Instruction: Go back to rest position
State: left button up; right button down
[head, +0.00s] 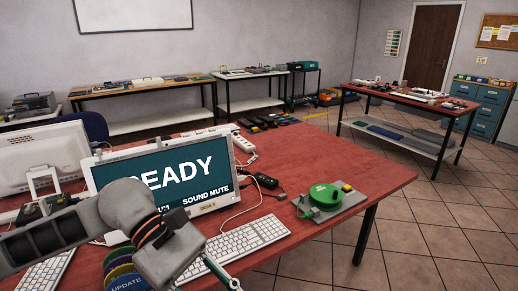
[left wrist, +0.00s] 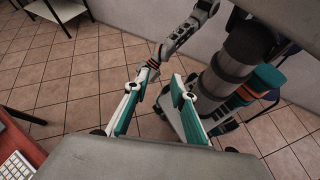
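My left arm comes in from the left in the head view, over the red desk (head: 385,180). Its gripper (head: 217,270) points down and right beside the white keyboard (head: 245,243), partly cut off by the lower frame edge. In the left wrist view the two green and white fingers of this left gripper (left wrist: 158,82) are spread apart with only floor between them. Another arm of mine with orange bands shows beyond the fingers, next to my dark column. Its gripper end is small and partly hidden, so its state is unclear. No right gripper shows in the head view.
A monitor reading READY (head: 180,170) stands close behind my left wrist. A green round device (head: 325,196) sits near the desk's right side. A small black device (head: 266,181) lies behind the keyboard. Tiled floor (head: 440,225) is clear right of the desk.

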pick_arm(q)
jog(key=d+r+n+g+h, duration=0.1)
jog(key=d+r+n+h, duration=0.2)
jog(key=d+n+h, duration=0.15)
jog(key=w+d+r+n+t+h, duration=0.25)
jog(key=w+n+t+h, duration=0.5)
jog(key=n, duration=0.65)
jog(key=w+a+f+n+t+y, duration=0.4)
jog(key=f+n+t, duration=0.3)
jog(key=n, duration=0.4)
jog(key=w+a+f+n+t+y, duration=0.3)
jog(key=w+a+f+n+t, duration=0.15)
jog(key=n+t, duration=0.45)
jog(key=s+a+f+n+y, duration=0.1)
jog(key=a+f+n+y, duration=0.3)
jog(key=f+n, duration=0.3)
jog(key=s+a+f+n+y, duration=0.1)
jog(key=a+f+n+y, duration=0.35)
jog(key=f, duration=0.55)
jog(key=s+a+f+n+g+y, duration=0.2)
jog(key=s+a+f+n+g, duration=0.1)
jog(key=s+f, duration=0.3)
jog(key=s+a+f+n+g+y, duration=0.2)
jog(key=s+f, duration=0.4)
jog(key=f, duration=0.4)
jog(key=a+n+g, duration=0.1)
jog(key=n, duration=0.1)
jog(key=shift+s+a+f+n, duration=0.15)
jog(key=shift+s+a+n, duration=0.1)
jog(key=shift+n, duration=0.15)
